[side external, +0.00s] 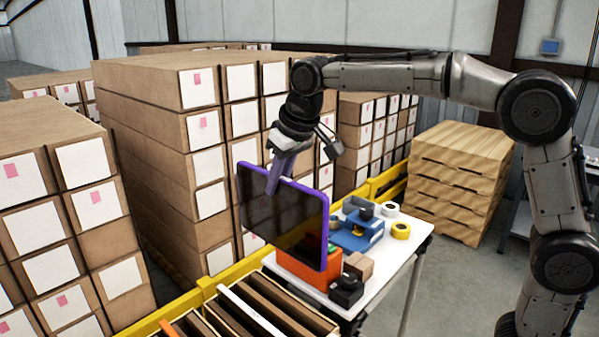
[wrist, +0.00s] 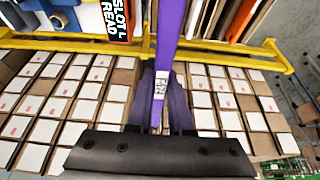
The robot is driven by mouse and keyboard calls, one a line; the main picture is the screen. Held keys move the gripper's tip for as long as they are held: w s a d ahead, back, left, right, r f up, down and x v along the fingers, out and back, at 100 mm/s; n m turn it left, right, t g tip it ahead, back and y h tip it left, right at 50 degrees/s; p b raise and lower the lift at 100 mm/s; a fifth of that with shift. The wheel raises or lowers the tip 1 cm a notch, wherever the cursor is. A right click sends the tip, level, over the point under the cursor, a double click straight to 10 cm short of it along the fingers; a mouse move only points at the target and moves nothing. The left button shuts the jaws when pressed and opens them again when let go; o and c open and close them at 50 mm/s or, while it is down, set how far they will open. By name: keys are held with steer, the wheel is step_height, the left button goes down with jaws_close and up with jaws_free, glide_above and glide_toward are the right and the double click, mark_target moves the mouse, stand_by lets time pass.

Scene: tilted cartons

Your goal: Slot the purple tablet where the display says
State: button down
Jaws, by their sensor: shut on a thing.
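The purple tablet (side external: 283,215) has a dark screen and a purple rim. It hangs upright, a little tilted, from my gripper (side external: 279,178), which is shut on its top edge. In the wrist view my gripper (wrist: 165,115) pinches the purple tablet (wrist: 172,35), seen edge-on with a small white label. A black display (wrist: 122,20) with white text, partly cut off, reads "SLOT L" and "READ". The slotted rack with upright cartons (side external: 262,306) is at the bottom of the side view, in front of and below the tablet. The tablet's lower edge is apart from the rack.
A white table (side external: 397,262) holds an orange bin (side external: 305,268), a blue device (side external: 357,236), a yellow tape roll (side external: 400,231) and small boxes. A yellow rail (side external: 240,270) runs beside the rack. Tall carton stacks (side external: 160,150) stand behind. Pallets (side external: 455,180) stand at the right.

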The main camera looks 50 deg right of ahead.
mark_target(298, 259)
step_height(298, 259, down, 13)
steer(key=shift+r, duration=0.15)
steer(key=shift+w+f, duration=0.1)
steer(key=shift+f, duration=7.55)
steer(key=shift+f, duration=0.3)
steer(key=c, duration=0.7)
jaws_free()
steer(key=shift+c, duration=0.2)
steer(key=shift+f, duration=0.15)
steer(key=v, duration=1.4)
